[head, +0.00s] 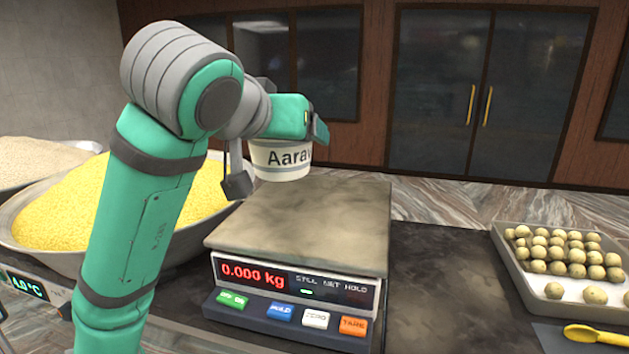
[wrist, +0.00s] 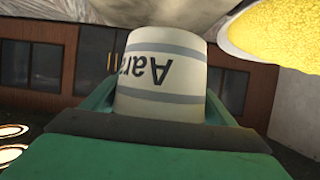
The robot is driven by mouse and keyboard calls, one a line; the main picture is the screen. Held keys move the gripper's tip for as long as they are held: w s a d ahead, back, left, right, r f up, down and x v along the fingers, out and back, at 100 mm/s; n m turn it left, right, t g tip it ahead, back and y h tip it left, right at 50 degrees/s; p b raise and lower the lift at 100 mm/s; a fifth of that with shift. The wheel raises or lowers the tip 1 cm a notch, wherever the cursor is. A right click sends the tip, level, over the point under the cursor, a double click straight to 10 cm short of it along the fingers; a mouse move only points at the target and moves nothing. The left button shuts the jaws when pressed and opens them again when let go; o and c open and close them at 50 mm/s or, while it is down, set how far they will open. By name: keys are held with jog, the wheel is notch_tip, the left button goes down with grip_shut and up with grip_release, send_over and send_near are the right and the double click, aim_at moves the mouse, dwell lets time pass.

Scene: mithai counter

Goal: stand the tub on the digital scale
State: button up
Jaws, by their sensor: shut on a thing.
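The tub (head: 281,160) is cream with grey bands and dark "Aara…" lettering. It is held up near the back left of the digital scale (head: 300,222), and its base appears above the pan. My gripper (head: 316,128) is shut on the tub, and my wrist hides part of it in the head view. In the wrist view the tub (wrist: 161,75) stands between the green fingers, with its lettering upside down. The scale has a worn grey pan, a red display reading 0.000 kg and several coloured buttons. Nothing rests on its pan.
A wide bowl of yellow grains (head: 70,215) stands left of the scale, with a bowl of pale grains (head: 35,160) behind it. A tray of round sweets (head: 545,290) and a yellow spoon (head: 598,335) lie on the right. Dark counter (head: 445,270) between scale and tray is clear.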

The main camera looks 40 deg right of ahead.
aim_at(293, 176)
jog(key=d+f, duration=0.2)
jog(key=w+d+f, duration=0.1)
jog(key=d+f, duration=0.1)
jog(key=w+d+f, duration=0.1)
jog(key=d+f, duration=0.1)
jog(key=shift+w+d+f, duration=0.25)
jog(key=shift+d+f, duration=0.15)
jog(key=shift+s+d+f, duration=0.1)
jog(key=shift+f, duration=0.75)
jog(key=shift+s+d+f, duration=0.1)
jog(key=shift+f, duration=0.75)
jog(key=shift+w, duration=0.1)
jog(key=o, duration=1)
jog(key=shift+f, duration=0.1)
jog(key=shift+a+r, duration=0.2)
jog(key=v, duration=1.1)
jog(key=shift+s+a+r, duration=0.15)
jog(key=shift+s+a, duration=0.05)
jog(key=shift+s, duration=0.1)
